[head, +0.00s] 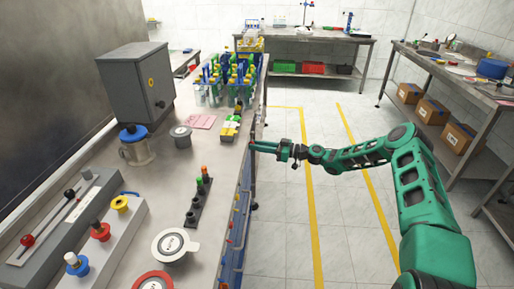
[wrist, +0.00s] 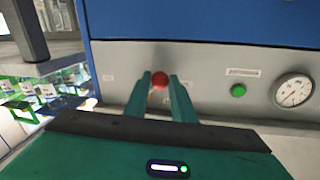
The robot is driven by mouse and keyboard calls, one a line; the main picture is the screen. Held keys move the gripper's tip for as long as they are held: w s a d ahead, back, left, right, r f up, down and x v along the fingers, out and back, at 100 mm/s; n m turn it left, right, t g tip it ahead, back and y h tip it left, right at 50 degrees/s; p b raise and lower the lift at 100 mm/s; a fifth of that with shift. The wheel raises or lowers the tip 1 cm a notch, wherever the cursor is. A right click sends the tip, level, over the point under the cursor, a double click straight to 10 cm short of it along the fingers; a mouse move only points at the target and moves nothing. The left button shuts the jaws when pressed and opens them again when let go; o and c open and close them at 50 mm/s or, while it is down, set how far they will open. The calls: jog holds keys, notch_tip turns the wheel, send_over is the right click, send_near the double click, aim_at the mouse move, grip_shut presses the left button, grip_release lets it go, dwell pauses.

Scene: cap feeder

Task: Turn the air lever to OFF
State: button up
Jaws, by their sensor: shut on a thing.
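In the wrist view a red ball knob (wrist: 160,79), which looks like the end of the air lever, sits between the two green fingertips of my gripper (wrist: 160,84). My gripper is shut on this knob, in front of a grey panel. The lever's arm is hidden behind the knob and fingers, so its angle cannot be told. In the head view my gripper (head: 257,147) reaches to the front side of the long bench; the knob is not clear there.
On the grey panel, a green button (wrist: 238,90) and a round gauge (wrist: 293,90) lie right of the knob. A blue panel (wrist: 200,22) is above. The long bench (head: 215,160) carries bottles, knobs and a grey box (head: 137,84). The floor to its right is open.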

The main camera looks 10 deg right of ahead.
jog(key=shift+r+m, duration=0.2)
jog(key=shift+m, duration=0.2)
jog(key=o, duration=1)
jog(key=shift+s, duration=0.1)
jog(key=shift+d, duration=0.1)
jog(key=v, duration=1)
jog(key=shift+s+d, duration=0.1)
jog(key=shift+d, duration=0.25)
